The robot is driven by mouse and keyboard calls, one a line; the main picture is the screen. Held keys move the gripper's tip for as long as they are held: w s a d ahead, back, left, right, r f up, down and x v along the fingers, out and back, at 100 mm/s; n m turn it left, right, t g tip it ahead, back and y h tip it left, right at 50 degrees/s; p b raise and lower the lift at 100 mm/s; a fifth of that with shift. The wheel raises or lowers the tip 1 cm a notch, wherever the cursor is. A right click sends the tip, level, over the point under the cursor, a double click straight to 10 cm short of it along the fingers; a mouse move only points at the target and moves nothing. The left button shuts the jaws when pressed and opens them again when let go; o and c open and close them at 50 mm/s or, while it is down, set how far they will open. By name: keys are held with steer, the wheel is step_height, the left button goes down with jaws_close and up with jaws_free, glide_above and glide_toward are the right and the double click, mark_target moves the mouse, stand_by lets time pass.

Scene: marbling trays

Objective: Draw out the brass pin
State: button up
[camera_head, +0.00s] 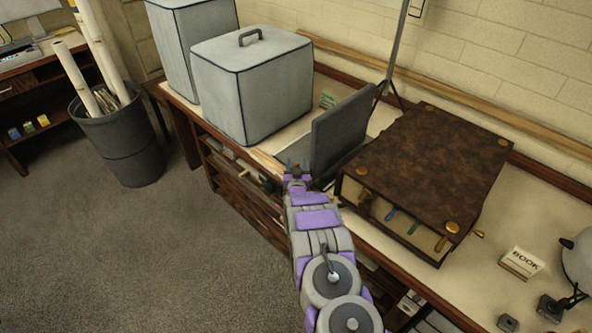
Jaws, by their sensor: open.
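A dark box with a brown marbled top (440,150) stands on the bench, with round brass-coloured discs at the corners of its top. Brass-coloured pegs stick out low on it: one at the left of its front (365,197), one near the front right corner (441,243), and one at its right side (477,233). I cannot tell which is the brass pin. Blue (390,214) and green (413,227) pegs sit between them on the front. My gripper (297,165) is open and empty, left of the box near the bench's front edge, apart from the pegs.
Two grey covered boxes, the nearer with a handle (252,85), stand behind left. A thin stand (392,60) rises behind. A BOOK sign (522,262) sits right. A bin (125,145) stands on open floor.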

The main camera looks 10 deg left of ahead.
steer(key=shift+w+r, duration=0.1)
steer(key=shift+w, duration=0.15)
jaws_close()
stand_by(0.8)
